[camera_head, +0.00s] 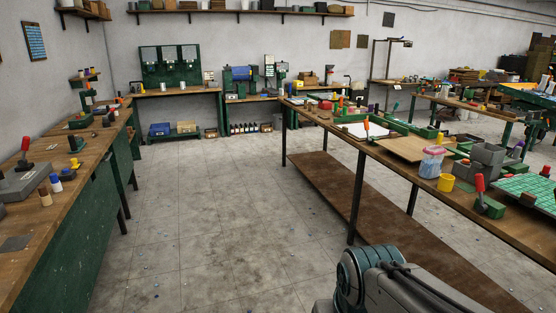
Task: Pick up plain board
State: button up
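A flat tan board (408,149) without visible markings lies on the long wooden workbench (343,139) at the right; it looks like the plain board. A white sheet (362,131) lies behind it, to its left. Only a link of my own arm shows at the bottom right, well in front of the bench. My gripper is out of view.
A yellow cup (446,183), grey bins (487,157), a red-handled clamp (485,199) and a green tiled sheet (527,187) crowd the bench's near right end. A low brown shelf (325,180) runs beneath. Another workbench (95,150) stands left. The grey floor between is open.

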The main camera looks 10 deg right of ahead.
aim_at(409, 148)
jog(key=z, duration=0.05)
jog(key=i, duration=1.65)
jog(key=z, duration=0.8)
jog(key=i, duration=1.85)
jog(key=z, duration=0.9)
jog(key=i, duration=0.7)
jog(key=z, duration=0.3)
